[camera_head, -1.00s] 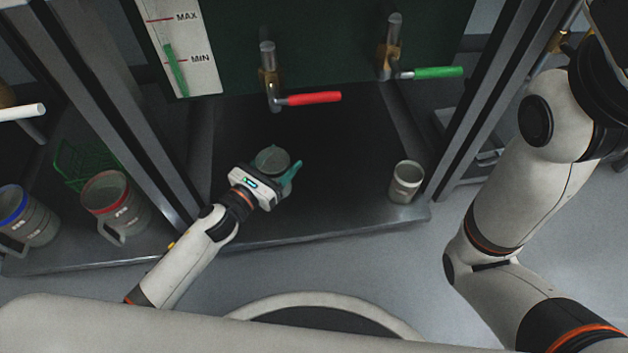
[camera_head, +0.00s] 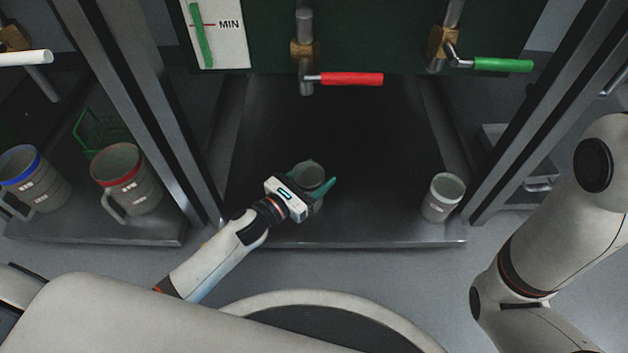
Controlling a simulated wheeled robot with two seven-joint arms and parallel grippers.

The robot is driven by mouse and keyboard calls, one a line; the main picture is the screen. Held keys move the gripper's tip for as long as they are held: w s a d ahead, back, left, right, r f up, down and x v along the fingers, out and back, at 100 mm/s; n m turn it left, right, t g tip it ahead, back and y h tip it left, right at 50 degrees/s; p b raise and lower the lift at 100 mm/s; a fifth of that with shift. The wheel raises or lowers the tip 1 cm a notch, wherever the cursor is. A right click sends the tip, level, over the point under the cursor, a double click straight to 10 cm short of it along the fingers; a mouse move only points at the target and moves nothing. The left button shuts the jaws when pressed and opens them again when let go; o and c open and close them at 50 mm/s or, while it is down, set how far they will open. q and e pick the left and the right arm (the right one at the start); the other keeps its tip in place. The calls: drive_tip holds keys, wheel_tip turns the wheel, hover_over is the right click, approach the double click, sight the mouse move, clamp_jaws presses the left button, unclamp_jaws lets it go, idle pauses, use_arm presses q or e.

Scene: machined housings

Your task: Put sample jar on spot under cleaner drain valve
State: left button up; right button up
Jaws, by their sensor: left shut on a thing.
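A grey sample jar (camera_head: 311,173) with an open top is held in my left gripper (camera_head: 318,181), low over or on the dark floor of the bay; I cannot tell if it touches. The gripper's teal fingers are shut around its sides, and the jar looks upright. The red-handled valve (camera_head: 348,79) is above and behind it, with its spout (camera_head: 306,82) pointing down. A green-handled valve (camera_head: 500,65) is further right. A second grey jar (camera_head: 442,197) stands near the bay's front right corner. The marked spot cannot be made out. My right gripper is out of view.
Two grey jugs, one blue-rimmed (camera_head: 33,181) and one red-rimmed (camera_head: 125,180), stand on the left shelf by a green wire rack (camera_head: 98,132). Metal posts (camera_head: 152,130) flank the bay. Its floor (camera_head: 385,205) is clear between the two jars.

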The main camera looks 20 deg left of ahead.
use_arm(q)
drive_tip(key=shift+r, duration=0.1)
drive_tip(key=o, duration=1.1)
drive_tip(key=shift+s+a, duration=0.1)
drive_tip(key=shift+s, duration=0.05)
drive_tip(key=p+v, duration=0.5)
drive_tip(key=v, duration=0.5)
drive_tip(key=shift+s+a+r, duration=0.1)
drive_tip(key=shift+s+r, duration=0.05)
drive_tip(key=shift+s, duration=0.15)
drive_tip(key=shift+s+a, duration=0.25)
drive_tip(key=shift+s, duration=0.15)
